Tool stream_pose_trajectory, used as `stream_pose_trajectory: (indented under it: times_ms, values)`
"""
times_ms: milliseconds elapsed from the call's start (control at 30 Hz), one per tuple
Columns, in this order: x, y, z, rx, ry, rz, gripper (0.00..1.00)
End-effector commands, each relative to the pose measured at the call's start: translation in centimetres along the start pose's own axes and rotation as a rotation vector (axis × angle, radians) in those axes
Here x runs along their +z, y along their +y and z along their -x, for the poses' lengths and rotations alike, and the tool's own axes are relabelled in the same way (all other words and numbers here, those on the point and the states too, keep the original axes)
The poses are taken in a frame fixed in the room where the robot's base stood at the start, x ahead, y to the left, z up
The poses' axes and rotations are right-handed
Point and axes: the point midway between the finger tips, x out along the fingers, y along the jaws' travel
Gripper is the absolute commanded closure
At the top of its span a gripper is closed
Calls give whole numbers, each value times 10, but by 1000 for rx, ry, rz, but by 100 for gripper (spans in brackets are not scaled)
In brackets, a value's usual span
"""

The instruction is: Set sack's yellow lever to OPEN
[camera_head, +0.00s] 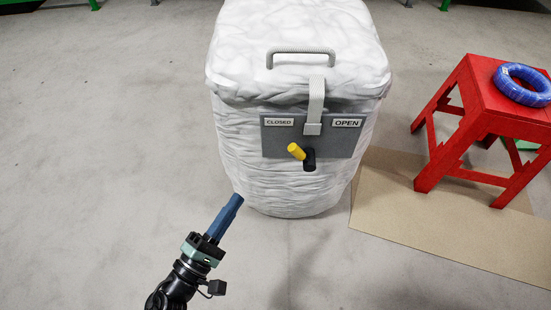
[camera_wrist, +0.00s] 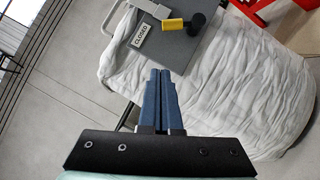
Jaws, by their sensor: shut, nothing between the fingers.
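The white sack (camera_head: 285,185) stands upright on the floor with a grey plate (camera_head: 346,142) on its front. The plate has a CLOSED label (camera_head: 279,122) on the left and an OPEN label (camera_head: 347,123) on the right. The yellow lever (camera_head: 296,151) tilts up and left from a dark pivot (camera_head: 309,160), toward the CLOSED side. In the wrist view the lever (camera_wrist: 174,24) is near the top, beside the CLOSED label (camera_wrist: 140,36). My gripper (camera_head: 237,198) is shut and empty, below and left of the lever, apart from it. It also shows in the wrist view (camera_wrist: 161,75).
A grey strap with a buckle (camera_head: 313,128) hangs over the plate between the labels, above the lever. A red stool (camera_head: 480,121) with a blue cable coil (camera_head: 523,84) stands at the right on a tan mat (camera_head: 400,225). The floor at left is clear.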

Motion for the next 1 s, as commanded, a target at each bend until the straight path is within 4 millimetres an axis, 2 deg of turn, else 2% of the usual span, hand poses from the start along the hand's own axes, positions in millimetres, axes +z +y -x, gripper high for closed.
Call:
stream_pose_trajectory:
  times_ms: [133,233,633,800,1000]
  values:
    - [0,-1,-8,-1,-3,-1,100]
    - [0,-1,-21,-1,-5,-2,100]
    - [0,-2,-104,0,-5,-3,100]
    - [20,-2,-120,-2,-3,-1,100]
    - [28,0,-128,-1,-1,-2,100]
